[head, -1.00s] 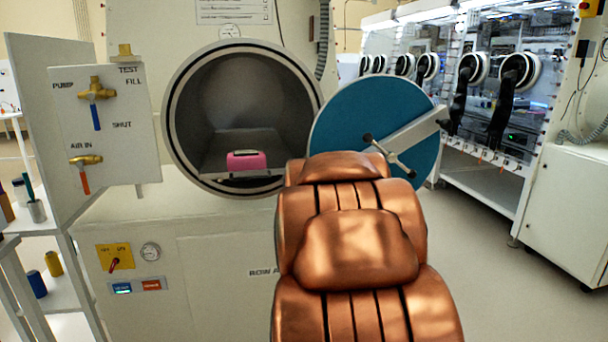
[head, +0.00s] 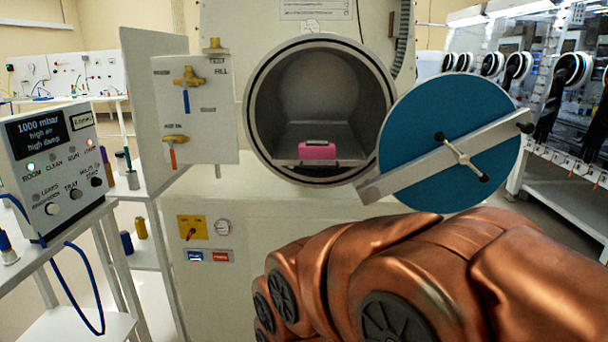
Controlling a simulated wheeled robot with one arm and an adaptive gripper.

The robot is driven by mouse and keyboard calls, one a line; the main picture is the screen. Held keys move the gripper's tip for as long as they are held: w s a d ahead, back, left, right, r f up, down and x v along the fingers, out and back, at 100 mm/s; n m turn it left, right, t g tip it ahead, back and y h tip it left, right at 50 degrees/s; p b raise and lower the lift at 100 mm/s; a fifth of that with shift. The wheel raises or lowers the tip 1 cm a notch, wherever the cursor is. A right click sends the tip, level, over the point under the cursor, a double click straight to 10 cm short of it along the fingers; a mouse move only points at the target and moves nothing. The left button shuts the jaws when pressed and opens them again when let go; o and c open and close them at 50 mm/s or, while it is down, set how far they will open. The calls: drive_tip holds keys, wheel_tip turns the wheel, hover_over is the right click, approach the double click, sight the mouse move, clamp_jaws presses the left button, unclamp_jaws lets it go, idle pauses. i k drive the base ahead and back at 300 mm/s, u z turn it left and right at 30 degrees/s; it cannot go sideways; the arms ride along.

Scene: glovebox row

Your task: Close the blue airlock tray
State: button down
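The round airlock chamber (head: 262,110) is open in the head view, in the upper middle. Inside it a grey tray (head: 340,133) bears a pink box (head: 317,150). The tray lies within the chamber mouth. The blue round door (head: 410,125) stands swung open to the right of the mouth, with a pale bar (head: 495,140) and a dark-knobbed cross handle (head: 461,158) on its face. My copper arm covers the lower right, below the door. My gripper is not in view.
A valve panel (head: 207,135) stands left of the chamber. A monitor box (head: 58,165) with a blue cable is on a shelf at the left. Glovebox windows with black gloves (head: 555,100) stand at the right. Some floor shows at the lower right.

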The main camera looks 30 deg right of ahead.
sight(350, 153)
drive_tip(key=k, duration=1.15)
drive_tip(key=u, duration=0.7)
drive_tip(key=i, duration=0.75)
drive_tip(key=u, duration=0.5)
drive_tip(key=i, duration=0.8)
drive_tip(key=z, duration=0.75)
drive_tip(key=i, duration=0.6)
drive_tip(key=z, duration=0.55)
